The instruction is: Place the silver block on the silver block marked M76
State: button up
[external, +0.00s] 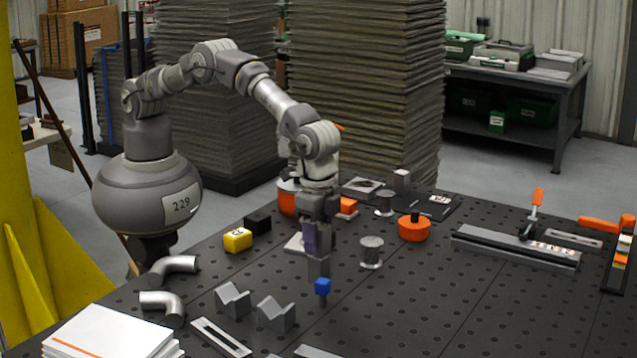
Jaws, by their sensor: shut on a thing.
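My gripper (318,252) points down over the near middle part of the dark perforated table, shut on a silver-grey block (318,267).
A yellow marked block (238,240) and a black block (258,222) lie left of the gripper. A grey spool (371,252) and an orange round part (414,229) stand right. Grey V-blocks (276,313) and bent pipes (163,303) lie at front left. The front right table is clear.

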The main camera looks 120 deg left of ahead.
jog(key=shift+f, duration=0.1)
jog(key=shift+f, duration=0.1)
jog(key=o, duration=1.2)
